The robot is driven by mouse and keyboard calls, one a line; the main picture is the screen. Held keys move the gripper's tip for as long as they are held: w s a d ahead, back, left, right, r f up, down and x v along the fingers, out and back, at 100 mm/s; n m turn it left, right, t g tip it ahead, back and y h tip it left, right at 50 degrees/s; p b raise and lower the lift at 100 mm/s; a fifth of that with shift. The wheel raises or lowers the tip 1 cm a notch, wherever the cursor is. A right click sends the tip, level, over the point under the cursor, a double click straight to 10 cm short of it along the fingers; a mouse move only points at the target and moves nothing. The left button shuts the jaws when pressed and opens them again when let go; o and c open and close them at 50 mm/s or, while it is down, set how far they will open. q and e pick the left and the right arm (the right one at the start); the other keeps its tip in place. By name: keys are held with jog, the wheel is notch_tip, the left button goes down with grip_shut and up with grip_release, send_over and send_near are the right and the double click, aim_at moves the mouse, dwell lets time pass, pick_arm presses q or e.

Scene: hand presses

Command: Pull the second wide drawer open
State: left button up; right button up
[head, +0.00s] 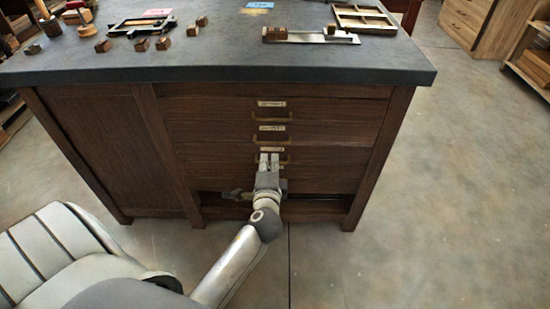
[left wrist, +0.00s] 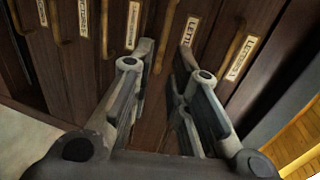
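The dark wooden cabinet holds a stack of shut wide drawers with pale labels and brass handles. The second wide drawer from the top (head: 225,132) has a label and a handle (head: 272,142). My left gripper (head: 269,158) is in front of the drawer stack and overlaps the lower handle in the head view. In the left wrist view the left gripper (left wrist: 166,52) is open. A handle (left wrist: 170,45) lies between its fingertips, beside a label starting "LETT"; whether they touch is unclear. My right gripper is not in view.
The dark countertop (head: 225,70) overhangs the drawers. Several small wooden blocks, a black frame (head: 140,25) and a divided tray (head: 363,20) lie on it. The concrete floor (head: 430,200) is clear to the right. Wooden drawer units stand at the back right.

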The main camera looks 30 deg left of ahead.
aim_at(271, 143)
pick_arm(q)
jog(key=x, duration=0.3)
jog(key=b+x, duration=0.1)
jog(key=x, duration=0.7)
jog(key=shift+r, duration=0.25)
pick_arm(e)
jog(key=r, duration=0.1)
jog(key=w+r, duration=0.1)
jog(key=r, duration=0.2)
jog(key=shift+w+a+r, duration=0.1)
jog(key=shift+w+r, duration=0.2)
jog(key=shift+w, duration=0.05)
pick_arm(q)
grip_shut()
